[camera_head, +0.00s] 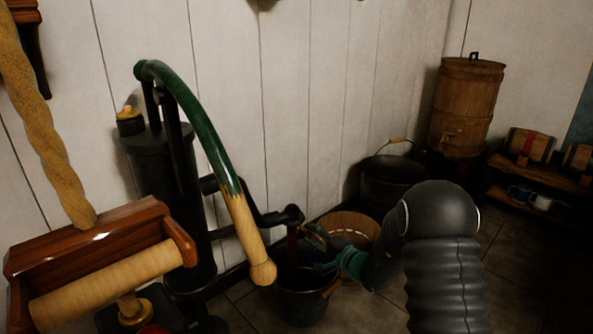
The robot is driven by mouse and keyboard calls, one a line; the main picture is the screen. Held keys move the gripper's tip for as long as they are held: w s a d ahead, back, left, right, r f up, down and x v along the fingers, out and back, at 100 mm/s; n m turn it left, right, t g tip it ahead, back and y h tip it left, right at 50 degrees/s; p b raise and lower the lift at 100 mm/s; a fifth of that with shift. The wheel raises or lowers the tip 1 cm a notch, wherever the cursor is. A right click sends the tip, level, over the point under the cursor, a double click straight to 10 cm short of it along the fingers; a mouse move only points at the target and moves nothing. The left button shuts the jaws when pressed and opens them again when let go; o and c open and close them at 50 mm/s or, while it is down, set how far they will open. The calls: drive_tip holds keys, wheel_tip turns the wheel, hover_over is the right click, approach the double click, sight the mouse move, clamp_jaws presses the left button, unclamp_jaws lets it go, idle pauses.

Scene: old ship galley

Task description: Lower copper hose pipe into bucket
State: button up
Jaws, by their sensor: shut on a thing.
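A dark bucket (303,308) stands on the floor below the spout of a black hand pump. A dark reddish pipe (292,246), which looks like the copper hose pipe, hangs from the spout end down toward the bucket's mouth. My gripper (318,252) reaches in from the right, just above the bucket's rim and beside the pipe. It is shut on what looks like the pipe. The fingertips are small and dark, so the exact contact is unclear. The pipe's lower end is lost in the shadow at the bucket.
The pump's green handle with its wooden grip (248,240) curves down close left of the bucket. A wooden tub (352,225) and a black pot (393,178) stand behind. A wooden roller holder (100,265) fills the left foreground. A barrel (465,105) stands back right.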

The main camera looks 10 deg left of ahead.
drive_tip(key=o, duration=1.2)
drive_tip(key=shift+f, duration=0.2)
drive_tip(key=shift+o, duration=0.2)
drive_tip(key=v, duration=1.1)
